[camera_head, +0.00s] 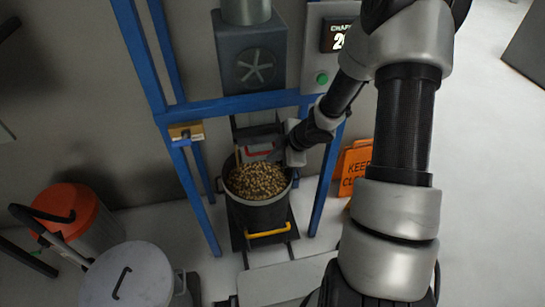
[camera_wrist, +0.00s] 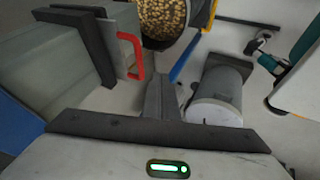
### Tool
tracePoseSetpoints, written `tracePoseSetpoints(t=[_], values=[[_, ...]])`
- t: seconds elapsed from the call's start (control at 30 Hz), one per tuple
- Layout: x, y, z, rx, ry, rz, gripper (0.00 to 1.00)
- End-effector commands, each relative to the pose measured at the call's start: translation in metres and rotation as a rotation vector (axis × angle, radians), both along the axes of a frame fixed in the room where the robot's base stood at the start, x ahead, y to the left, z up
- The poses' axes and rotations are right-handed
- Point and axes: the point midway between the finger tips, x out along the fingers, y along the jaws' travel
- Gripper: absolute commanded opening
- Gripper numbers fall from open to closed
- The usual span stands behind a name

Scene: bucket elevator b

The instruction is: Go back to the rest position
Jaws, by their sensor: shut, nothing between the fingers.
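My gripper (camera_head: 278,153) is at the end of my outstretched arm, above the right rim of a dark bucket filled with grain-like pieces (camera_head: 257,182). In the wrist view, my gripper's fingers (camera_wrist: 160,92) are together and empty. A red handle (camera_wrist: 138,58) on a grey slide plate is beside the fingers, apart from them in that view. In the head view the red handle (camera_head: 259,150) shows just left of my gripper.
A blue frame (camera_head: 205,108) surrounds the bucket. A control box with a green button (camera_head: 322,78) is at upper right. An orange sign (camera_head: 354,163) stands right of the frame. A grey lidded drum (camera_head: 130,278) and a red-topped bin (camera_head: 66,209) stand at lower left.

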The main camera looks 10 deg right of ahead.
Motion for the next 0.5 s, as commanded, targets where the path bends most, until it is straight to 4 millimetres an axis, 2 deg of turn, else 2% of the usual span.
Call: tracePoseSetpoints(t=[0.03,0.2,0.37,0.5], values=[[-0.005,-0.005,0.019,-0.001,-0.002,0.0,0.0],[-0.02,-0.017,0.046,-0.001,-0.002,0.001,0.0],[-0.029,-0.024,0.06,0.001,-0.001,0.0,0.0],[-0.032,-0.026,0.064,0.0,0.0,0.002,0.0]])
